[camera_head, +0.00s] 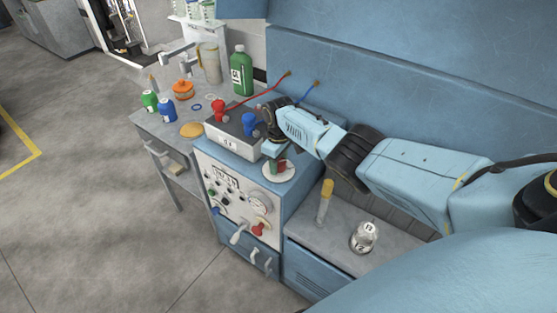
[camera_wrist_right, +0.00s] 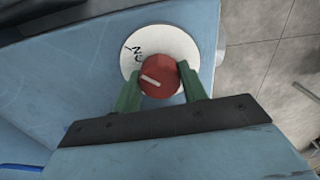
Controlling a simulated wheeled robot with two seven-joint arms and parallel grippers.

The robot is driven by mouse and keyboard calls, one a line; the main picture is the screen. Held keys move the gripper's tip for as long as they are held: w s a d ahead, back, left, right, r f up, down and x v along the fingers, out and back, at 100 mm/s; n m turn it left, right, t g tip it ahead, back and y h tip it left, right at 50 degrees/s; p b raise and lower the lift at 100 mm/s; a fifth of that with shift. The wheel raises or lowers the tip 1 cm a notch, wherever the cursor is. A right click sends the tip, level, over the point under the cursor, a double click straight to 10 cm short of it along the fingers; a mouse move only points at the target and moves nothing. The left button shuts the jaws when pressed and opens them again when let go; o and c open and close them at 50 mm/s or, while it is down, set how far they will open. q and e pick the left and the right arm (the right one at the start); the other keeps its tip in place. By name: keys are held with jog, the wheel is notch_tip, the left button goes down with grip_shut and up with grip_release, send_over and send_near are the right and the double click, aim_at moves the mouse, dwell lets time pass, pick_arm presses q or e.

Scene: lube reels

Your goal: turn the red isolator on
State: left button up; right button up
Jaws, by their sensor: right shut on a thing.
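The red isolator (camera_wrist_right: 160,76) is a round red knob with a white line on its face, set on a white lettered disc (camera_wrist_right: 133,60). In the right wrist view the line slants. The green fingers of my right gripper (camera_wrist_right: 161,92) are on both sides of the knob and shut on it. In the head view the white disc (camera_head: 285,175) is on top of the blue cabinet (camera_head: 230,152), and my right gripper (camera_head: 275,163) reaches down over it, mostly hiding the knob. My left gripper is out of view.
A grey box with a red knob (camera_head: 219,112) and a blue knob (camera_head: 249,125) stands beside the right gripper, with red and blue cables behind. A yellow-handled tool (camera_head: 325,200) and a glass jar (camera_head: 364,237) are on the lower bench. A green bottle (camera_head: 241,72) stands at the back.

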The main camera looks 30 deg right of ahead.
jog(key=shift+m, duration=0.4)
jog(key=o, duration=1)
jog(key=shift+r, duration=0.1)
jog(key=shift+r, duration=0.25)
notch_tip(320, 180, up, 13)
jog(key=p, duration=0.3)
jog(key=shift+f, duration=0.1)
